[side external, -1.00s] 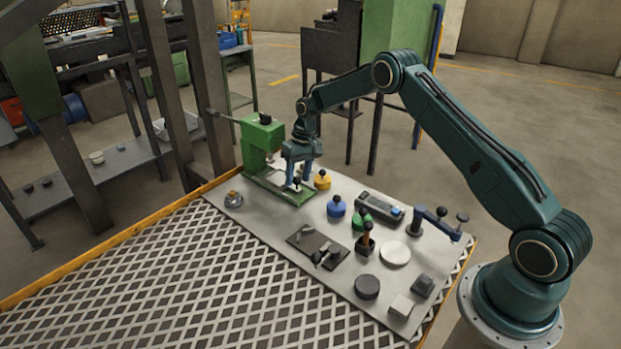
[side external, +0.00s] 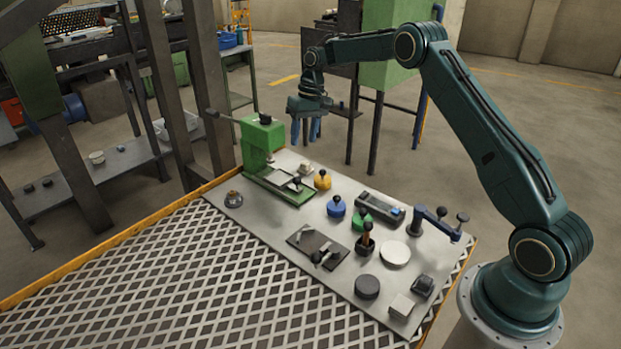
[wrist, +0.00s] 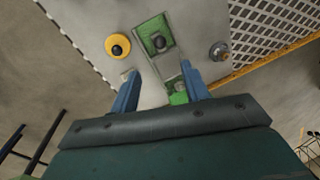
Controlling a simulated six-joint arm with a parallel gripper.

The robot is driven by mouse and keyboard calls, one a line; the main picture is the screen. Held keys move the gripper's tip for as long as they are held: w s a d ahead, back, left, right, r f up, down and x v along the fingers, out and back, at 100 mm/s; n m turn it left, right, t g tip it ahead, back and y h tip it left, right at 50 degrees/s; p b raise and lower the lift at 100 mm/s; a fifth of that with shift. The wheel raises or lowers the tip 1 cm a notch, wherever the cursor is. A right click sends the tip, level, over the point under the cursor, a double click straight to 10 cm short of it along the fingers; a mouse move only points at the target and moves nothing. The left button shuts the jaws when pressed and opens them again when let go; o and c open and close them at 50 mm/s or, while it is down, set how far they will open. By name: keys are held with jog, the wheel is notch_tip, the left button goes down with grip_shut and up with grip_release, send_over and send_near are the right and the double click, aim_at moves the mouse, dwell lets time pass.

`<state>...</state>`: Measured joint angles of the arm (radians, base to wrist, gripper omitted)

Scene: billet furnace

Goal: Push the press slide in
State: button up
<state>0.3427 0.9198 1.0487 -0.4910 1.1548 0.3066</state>
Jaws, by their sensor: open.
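The green press (side external: 263,142) stands at the far left corner of the grey board. Its slide (side external: 287,180) lies in the green base in front of the press body and sticks out toward the front right, with a dark knob (side external: 297,181) at its outer end. In the wrist view the slide's knob (wrist: 158,42) shows on the green base. My gripper (side external: 304,134) is open and empty, raised above and behind the press on its right, apart from the slide. Its two blue fingers (wrist: 160,92) show in the wrist view.
A yellow knobbed weight (side external: 322,181) and a small pale block (side external: 305,167) stand right of the slide. A blue weight (side external: 336,207), a grey device (side external: 380,207) and a metal dome (side external: 233,199) are nearby. The air above the board is clear.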

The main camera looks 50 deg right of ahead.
jog(key=shift+d+r, duration=0.1)
jog(key=shift+r, duration=0.45)
jog(key=shift+s+f, duration=0.1)
jog(key=shift+f, duration=0.1)
jog(key=c, duration=0.9)
jog(key=shift+s+d+f, duration=0.1)
jog(key=shift+d+f, duration=0.05)
jog(key=shift+f, duration=0.1)
grip_shut()
jog(key=s+d+f+m+t+y, duration=0.1)
jog(key=s+d+f+m+t, duration=0.1)
jog(key=s+f+m+t, duration=0.6)
jog(key=s+m, duration=0.3)
jog(key=s, duration=0.1)
jog(key=shift+s+d+f, duration=0.2)
jog(key=shift+s, duration=0.15)
